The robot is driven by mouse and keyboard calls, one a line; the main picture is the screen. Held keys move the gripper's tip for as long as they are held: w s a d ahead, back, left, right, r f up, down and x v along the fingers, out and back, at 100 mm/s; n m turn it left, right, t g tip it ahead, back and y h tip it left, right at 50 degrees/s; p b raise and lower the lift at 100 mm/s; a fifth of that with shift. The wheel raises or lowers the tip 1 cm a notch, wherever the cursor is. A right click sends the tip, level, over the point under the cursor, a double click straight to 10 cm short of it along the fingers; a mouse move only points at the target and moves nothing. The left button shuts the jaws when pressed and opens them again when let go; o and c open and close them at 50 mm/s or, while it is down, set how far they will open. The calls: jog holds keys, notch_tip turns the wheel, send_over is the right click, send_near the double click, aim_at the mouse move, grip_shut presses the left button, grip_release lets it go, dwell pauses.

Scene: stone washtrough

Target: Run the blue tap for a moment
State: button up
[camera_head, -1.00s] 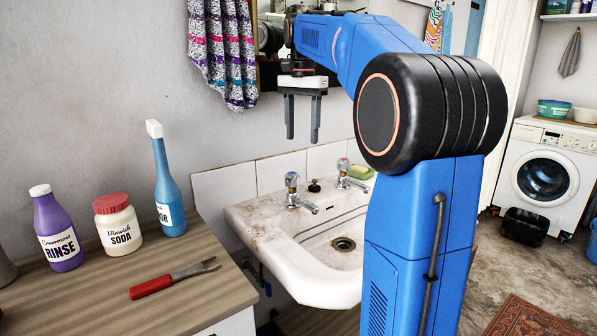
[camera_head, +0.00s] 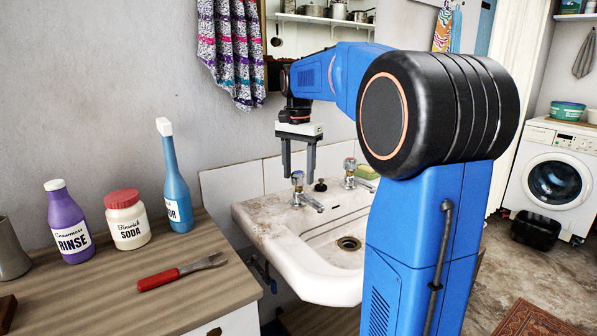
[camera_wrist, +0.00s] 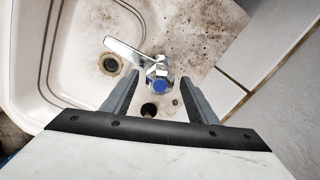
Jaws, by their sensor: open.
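The blue tap (camera_wrist: 160,85) has a blue disc on its chrome head and shows between my gripper's open fingers in the wrist view, with its spout pointing up and left. In the head view it is the left tap (camera_head: 303,190) on the stone basin (camera_head: 262,228). My gripper (camera_head: 298,172) is open and empty, pointing down just above this tap; I cannot tell whether it touches. A second tap (camera_head: 355,172) with a red top stands to the right, partly near my arm. The drain (camera_head: 348,243) shows in the basin, with no water visible.
A wooden counter (camera_head: 210,287) at left holds a purple bottle (camera_head: 68,222), a soda jar (camera_head: 127,220), a blue bottle (camera_head: 175,185) and a red-handled tool (camera_head: 180,272).

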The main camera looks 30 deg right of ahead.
jog(key=c, duration=1.1)
jog(key=shift+o, duration=0.2)
jog(key=shift+n, duration=0.3)
jog(key=n, duration=1.1)
jog(key=o, duration=1.1)
jog(key=shift+c, duration=0.2)
